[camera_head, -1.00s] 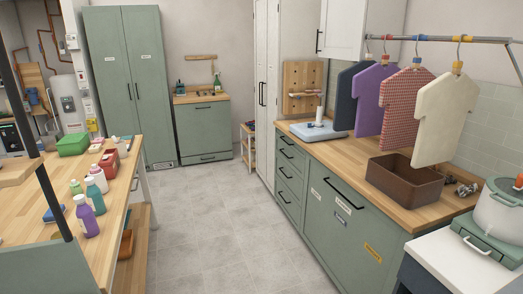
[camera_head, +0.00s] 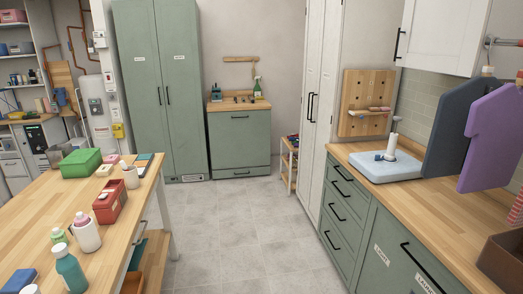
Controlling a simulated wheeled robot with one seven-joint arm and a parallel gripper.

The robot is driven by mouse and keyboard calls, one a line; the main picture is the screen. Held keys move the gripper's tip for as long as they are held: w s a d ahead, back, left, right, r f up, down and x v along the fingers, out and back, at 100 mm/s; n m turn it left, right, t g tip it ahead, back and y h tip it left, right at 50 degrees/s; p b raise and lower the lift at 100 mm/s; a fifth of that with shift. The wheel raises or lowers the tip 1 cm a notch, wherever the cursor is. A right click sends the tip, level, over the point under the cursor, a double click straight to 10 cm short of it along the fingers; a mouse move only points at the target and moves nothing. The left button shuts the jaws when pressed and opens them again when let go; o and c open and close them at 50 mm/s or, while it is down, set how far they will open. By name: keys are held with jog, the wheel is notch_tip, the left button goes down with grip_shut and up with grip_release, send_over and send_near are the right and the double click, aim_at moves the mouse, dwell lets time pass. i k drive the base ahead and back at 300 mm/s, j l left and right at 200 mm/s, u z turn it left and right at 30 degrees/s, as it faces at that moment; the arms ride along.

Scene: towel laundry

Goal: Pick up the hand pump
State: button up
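I cannot make out for certain which thing is the hand pump. A white upright cylinder (camera_head: 391,147) stands on a pale blue flat base (camera_head: 385,167) on the right wooden counter; it may be a pump, but I cannot tell. On the left table are a teal bottle (camera_head: 70,268), a white bottle with a pink cap (camera_head: 87,233) and a small white bottle (camera_head: 131,177). A green spray bottle (camera_head: 257,88) stands on the far cabinet. My gripper is not in view.
The grey tiled floor (camera_head: 230,225) is clear between the left wooden table (camera_head: 60,205) and the right counter (camera_head: 425,190). A red box (camera_head: 109,203) and a green box (camera_head: 81,163) sit on the table.

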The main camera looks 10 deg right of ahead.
aim_at(390, 156)
jog(key=i+z, duration=0.2)
jog(key=i, duration=1.85)
jog(key=i+l+z, duration=0.2)
jog(key=i, duration=0.2)
jog(key=i+l+z, duration=0.2)
jog(key=i, duration=0.2)
jog(key=i+l+z, duration=0.25)
jog(key=i, duration=0.2)
jog(key=j, duration=0.15)
